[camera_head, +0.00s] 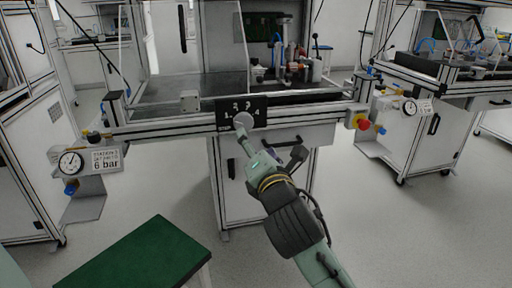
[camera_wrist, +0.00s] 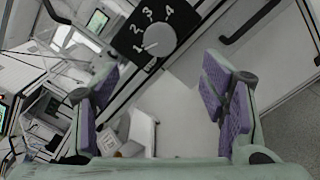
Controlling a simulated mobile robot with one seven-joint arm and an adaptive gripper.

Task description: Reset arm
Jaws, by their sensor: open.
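My gripper (camera_wrist: 160,98) is open and empty in the wrist view, its purple-padded fingers wide apart on the left and right. A black panel (camera_wrist: 135,48) marked 1 to 4 carries a round grey knob (camera_wrist: 160,39) beyond the fingers, toward the top of that view. In the head view my arm reaches up from the lower right toward the workbench front. The panel (camera_head: 261,106) and knob (camera_head: 243,121) appear just past the arm's end there. The fingers do not show clearly in the head view. No contact with the knob is seen in the wrist view.
The workbench (camera_head: 180,127) stands ahead, with a gauge plate (camera_head: 91,161) on the left and a red emergency button (camera_head: 362,121) on the right. A green-topped table (camera_head: 140,257) is at lower left. Floor is free at lower right.

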